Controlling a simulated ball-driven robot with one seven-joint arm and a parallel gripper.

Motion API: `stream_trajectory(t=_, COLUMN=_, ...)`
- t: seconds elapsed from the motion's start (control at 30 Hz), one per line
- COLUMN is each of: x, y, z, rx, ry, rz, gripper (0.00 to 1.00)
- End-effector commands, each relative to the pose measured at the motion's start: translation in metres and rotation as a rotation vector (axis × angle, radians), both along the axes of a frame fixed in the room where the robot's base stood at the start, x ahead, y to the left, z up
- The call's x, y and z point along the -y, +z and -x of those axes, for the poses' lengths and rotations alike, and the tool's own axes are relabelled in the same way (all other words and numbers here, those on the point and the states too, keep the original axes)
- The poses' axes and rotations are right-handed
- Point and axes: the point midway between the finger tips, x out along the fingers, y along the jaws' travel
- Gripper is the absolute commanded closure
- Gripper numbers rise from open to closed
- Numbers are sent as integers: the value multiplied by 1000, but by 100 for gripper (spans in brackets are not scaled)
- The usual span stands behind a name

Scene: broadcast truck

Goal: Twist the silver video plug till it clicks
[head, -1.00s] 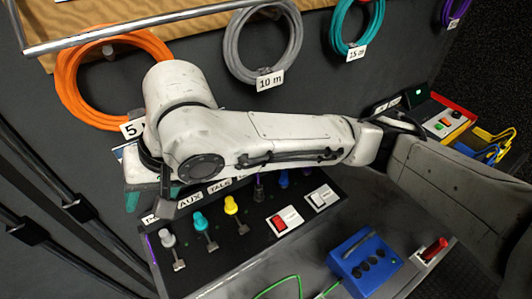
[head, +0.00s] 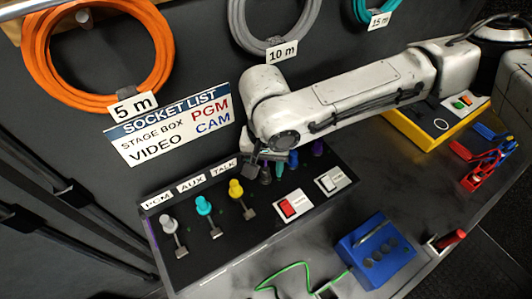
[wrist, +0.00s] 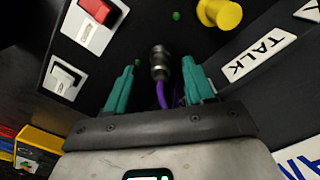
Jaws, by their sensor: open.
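The silver plug (wrist: 159,64) stands in the panel in the wrist view, with a purple cable coming off its near end. My gripper (wrist: 158,72) has its two teal fingers apart, one on each side of the plug, with gaps to it. Whether the fingers reach level with the plug's body I cannot tell. In the head view my gripper (head: 272,168) is at the sloped socket panel (head: 205,255), right of the yellow plug (head: 236,189); my wrist hides most of the silver plug there.
Grey (head: 168,223) and cyan (head: 203,206) plugs stand left of the yellow one. Red (head: 289,207) and white (head: 334,180) rocker switches sit close to the right. A socket list sign (head: 170,125) hangs behind. A blue box (head: 375,250) stands on the desk.

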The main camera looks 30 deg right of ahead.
Motion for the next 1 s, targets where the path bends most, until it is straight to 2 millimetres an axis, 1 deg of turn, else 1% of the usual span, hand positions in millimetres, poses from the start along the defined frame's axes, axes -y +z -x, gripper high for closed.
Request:
stream_trajectory(t=0.1, x=-1, y=-12, z=0, rx=0, ry=1, rz=0, gripper=47)
stream_trajectory(t=0.2, x=0, y=-17, z=0, rx=1, ry=1, rz=1, gripper=47)
stream_trajectory(t=0.5, x=0, y=-20, z=0, rx=1, ry=2, rz=0, gripper=47)
stream_trajectory(t=0.57, x=0, y=-20, z=0, rx=1, ry=2, rz=0, gripper=51)
stream_trajectory(t=1.0, x=0, y=-19, z=0, rx=1, ry=2, rz=0, gripper=94)
